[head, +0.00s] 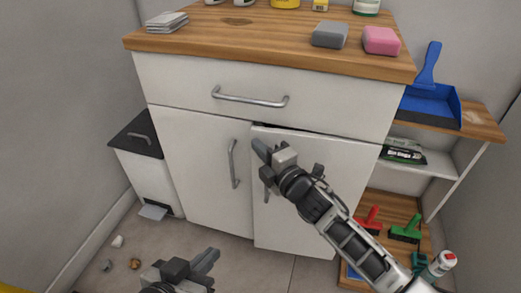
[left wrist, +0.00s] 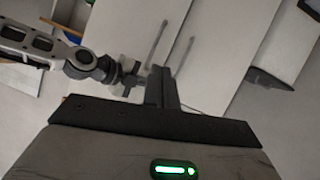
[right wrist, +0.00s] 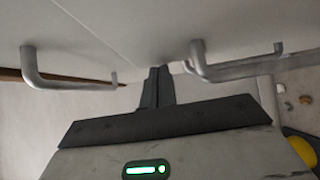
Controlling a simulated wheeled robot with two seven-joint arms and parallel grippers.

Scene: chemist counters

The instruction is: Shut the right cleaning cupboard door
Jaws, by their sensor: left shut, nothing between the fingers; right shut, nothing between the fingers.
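The right cupboard door (head: 300,225) is a white panel standing slightly ajar. A dark gap shows along its top, and its bottom edge sits forward of the left door (head: 200,165). My right gripper (head: 260,149) is shut and empty in front of the door's upper left part; whether it touches is unclear. A grey bar below it, probably the door's handle (head: 267,192), is partly hidden. The right wrist view shows the shut fingers (right wrist: 156,72) close to the white front between two handles. My left gripper (head: 212,258) is shut and empty, low before the cupboard.
The drawer (head: 180,85) above is closed. Its wooden top (head: 240,20) holds sponges and cloths. A white bin (head: 145,175) stands left. An open shelf (head: 470,120) with a blue dustpan (head: 430,100) and brushes stands right. Small debris (head: 134,263) lies on the floor.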

